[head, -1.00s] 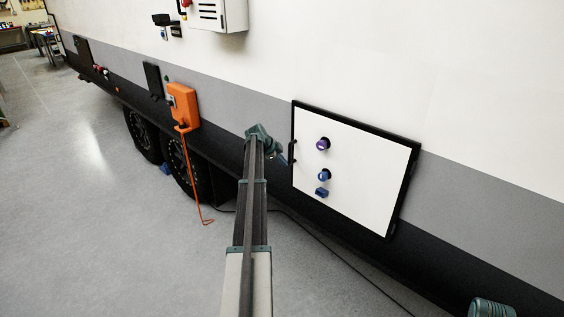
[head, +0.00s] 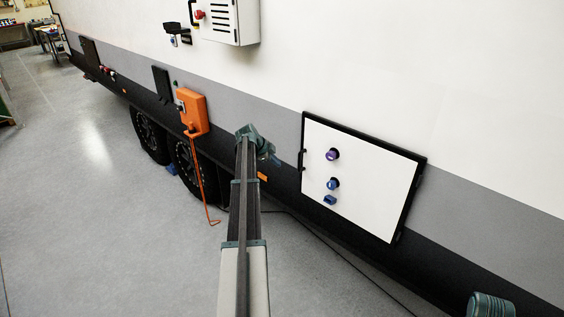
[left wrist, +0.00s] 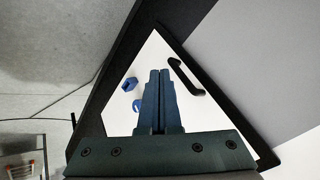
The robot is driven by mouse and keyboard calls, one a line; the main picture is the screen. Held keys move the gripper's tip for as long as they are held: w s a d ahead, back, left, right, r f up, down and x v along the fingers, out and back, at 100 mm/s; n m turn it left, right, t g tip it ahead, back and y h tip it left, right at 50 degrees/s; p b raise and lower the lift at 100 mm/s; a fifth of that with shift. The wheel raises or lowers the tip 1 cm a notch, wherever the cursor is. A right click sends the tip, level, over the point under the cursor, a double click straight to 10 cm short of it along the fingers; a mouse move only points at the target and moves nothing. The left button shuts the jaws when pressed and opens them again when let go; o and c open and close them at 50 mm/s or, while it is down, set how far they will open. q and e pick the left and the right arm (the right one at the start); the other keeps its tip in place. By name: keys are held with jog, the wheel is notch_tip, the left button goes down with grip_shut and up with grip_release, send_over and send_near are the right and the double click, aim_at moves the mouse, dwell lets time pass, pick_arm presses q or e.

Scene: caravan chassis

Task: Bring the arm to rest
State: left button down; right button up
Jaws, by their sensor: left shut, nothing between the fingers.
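My left gripper (head: 275,160) is at the end of my outstretched arm, just left of the white hatch door (head: 375,190) with its black frame. In the left wrist view its fingers (left wrist: 159,80) are together and empty, in front of the white door (left wrist: 150,55). A black handle (left wrist: 186,77) shows beside the fingertips; I cannot tell the gap in depth. The door carries a purple knob (head: 332,154), a blue knob (head: 333,183) and a blue block-like latch (head: 330,200).
The caravan side (head: 480,100) runs along the right. A grey cabinet (head: 233,20) is above. The floor (head: 90,220) at left is clear.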

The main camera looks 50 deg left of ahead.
pick_arm(q)
jog(key=shift+s+a+r, duration=0.15)
jog(key=shift+s+r, duration=0.1)
jog(key=w+d+f+n+g+h+b, duration=0.1)
jog(key=d+f+b, duration=0.15)
jog(key=d, duration=1.15)
jog(key=d+f+g+b, duration=0.2)
jog(key=d+f, duration=0.2)
jog(key=d, duration=1.1)
jog(key=w+d+f+n+g+h+b, duration=0.15)
jog(key=d+f, duration=0.25)
jog(key=d, duration=1)
jog(key=s+d+f+n+g+y+b, duration=0.1)
jog(key=s+d+f+y+b, duration=0.1)
jog(key=s+d, duration=1)
jog(key=s+d+f+n+g+y+b, duration=0.2)
jog(key=s+d+f+b, duration=0.3)
jog(key=s+d, duration=0.6)
jog(key=d, duration=0.4)
jog(key=shift+s+d+f+b, duration=0.25)
jog(key=shift+s+d+b, duration=0.05)
jog(key=shift+s+b, duration=0.1)
